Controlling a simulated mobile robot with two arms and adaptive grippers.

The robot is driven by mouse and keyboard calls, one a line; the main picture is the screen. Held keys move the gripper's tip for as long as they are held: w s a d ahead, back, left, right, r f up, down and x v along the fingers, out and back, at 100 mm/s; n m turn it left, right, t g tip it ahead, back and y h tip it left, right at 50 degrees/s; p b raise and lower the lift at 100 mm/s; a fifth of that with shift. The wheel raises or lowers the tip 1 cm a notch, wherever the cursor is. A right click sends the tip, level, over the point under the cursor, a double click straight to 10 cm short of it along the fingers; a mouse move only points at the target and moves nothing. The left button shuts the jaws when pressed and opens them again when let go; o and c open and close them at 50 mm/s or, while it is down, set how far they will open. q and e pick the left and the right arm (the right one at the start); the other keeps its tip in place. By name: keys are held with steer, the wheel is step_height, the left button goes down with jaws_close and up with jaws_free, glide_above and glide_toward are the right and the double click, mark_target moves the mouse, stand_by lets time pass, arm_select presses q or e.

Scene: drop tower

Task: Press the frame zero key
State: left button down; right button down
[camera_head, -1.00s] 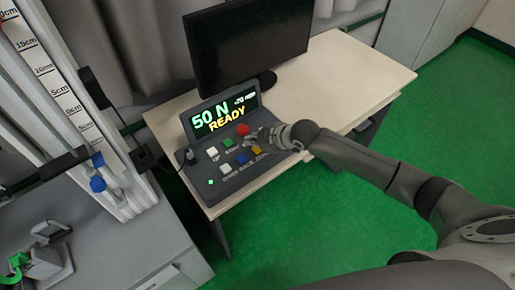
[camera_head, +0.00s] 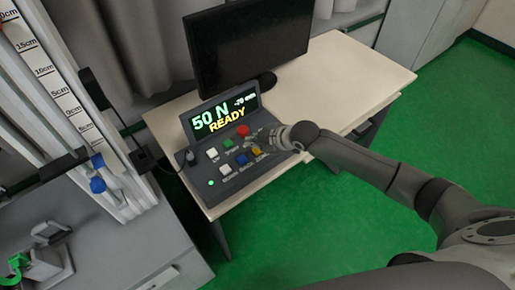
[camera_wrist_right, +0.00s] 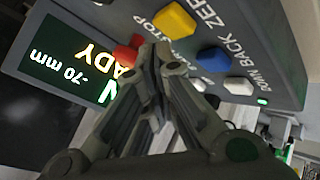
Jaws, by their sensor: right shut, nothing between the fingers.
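The control console (camera_head: 205,200) has a lit display (camera_head: 224,117) reading 50 N, -70 mm, READY. Its front row holds a white, a blue and a yellow key. The yellow key (camera_head: 256,149) is the one by the ZERO label; it also shows in the right wrist view (camera_wrist_right: 174,20). My right gripper (camera_head: 263,138) is shut and empty, over the right side of the keys. In the right wrist view its fingertips (camera_wrist_right: 157,52) appear between the red key (camera_wrist_right: 127,53) and the yellow key. Contact with a key cannot be told. My left gripper is out of view.
The console stands on a pale desk (camera_head: 345,75) with a dark monitor (camera_head: 250,42) behind it. The blue key (camera_head: 241,159) is beside the yellow one, and the red key (camera_head: 243,130) is behind. A scaled tower (camera_head: 75,110) stands left. The desk's right part is clear.

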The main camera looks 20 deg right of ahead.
mark_target(256, 151)
steer(key=shift+f, duration=0.1)
steer(key=shift+f, duration=0.35)
steer(key=shift+f+b, duration=0.35)
steer(key=shift+f, duration=0.2)
stand_by(0.9)
steer(key=shift+r+p, duration=1)
step_height(256, 151, up, 5)
steer(key=p, duration=0.5)
